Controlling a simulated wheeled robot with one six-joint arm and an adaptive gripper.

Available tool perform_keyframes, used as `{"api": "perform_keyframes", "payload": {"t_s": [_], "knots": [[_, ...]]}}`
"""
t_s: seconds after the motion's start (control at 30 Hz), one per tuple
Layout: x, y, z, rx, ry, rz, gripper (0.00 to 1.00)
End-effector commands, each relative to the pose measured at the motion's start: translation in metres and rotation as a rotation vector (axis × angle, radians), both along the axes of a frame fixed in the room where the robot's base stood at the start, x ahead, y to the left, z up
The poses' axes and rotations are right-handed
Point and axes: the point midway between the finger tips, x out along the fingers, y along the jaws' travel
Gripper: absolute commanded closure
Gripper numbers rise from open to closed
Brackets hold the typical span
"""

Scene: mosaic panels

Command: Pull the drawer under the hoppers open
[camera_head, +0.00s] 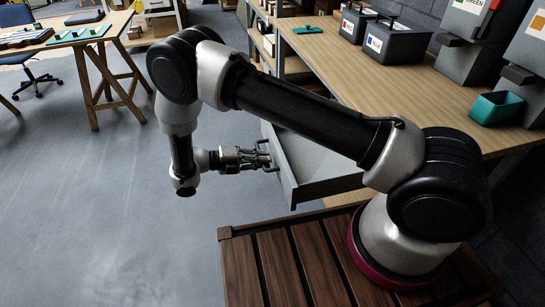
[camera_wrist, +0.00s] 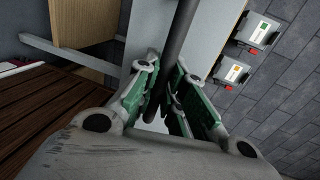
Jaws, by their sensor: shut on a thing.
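The grey drawer (camera_head: 287,182) stands out from under the wooden workbench (camera_head: 335,58), and part of its pale interior shows behind my arm. My gripper (camera_head: 266,158) is at the drawer's front, shut on its handle (camera_head: 273,166). In the wrist view the dark handle bar (camera_wrist: 180,45) runs between the green finger pads of my gripper (camera_wrist: 165,95). The grey hoppers (camera_head: 468,32) stand on the bench at the right; one label reads GREEN. My arm hides part of the drawer.
A teal bin (camera_head: 497,107) sits below a hopper. A wooden table (camera_head: 90,38) and a blue chair (camera_head: 38,83) are at the far left. The floor (camera_head: 90,200) left of my gripper is clear.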

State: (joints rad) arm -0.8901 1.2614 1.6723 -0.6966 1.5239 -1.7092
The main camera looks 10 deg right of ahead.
Motion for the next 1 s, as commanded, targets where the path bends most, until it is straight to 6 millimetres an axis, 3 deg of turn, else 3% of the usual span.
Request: {"api": "perform_keyframes", "payload": {"t_s": [0.4, 0.43, 0.53, 0.87, 1.0], "knots": [[0.001, 0.003, -0.001, 0.002, -0.001, 0.003, 1.00], [0.001, 0.003, -0.001, 0.002, -0.001, 0.003, 0.83], [0.001, 0.003, 0.000, 0.002, -0.001, 0.002, 0.66], [0.001, 0.004, 0.000, 0.001, -0.001, 0.002, 0.66], [0.000, 0.019, 0.003, 0.002, -0.003, 0.001, 0.66]]}}
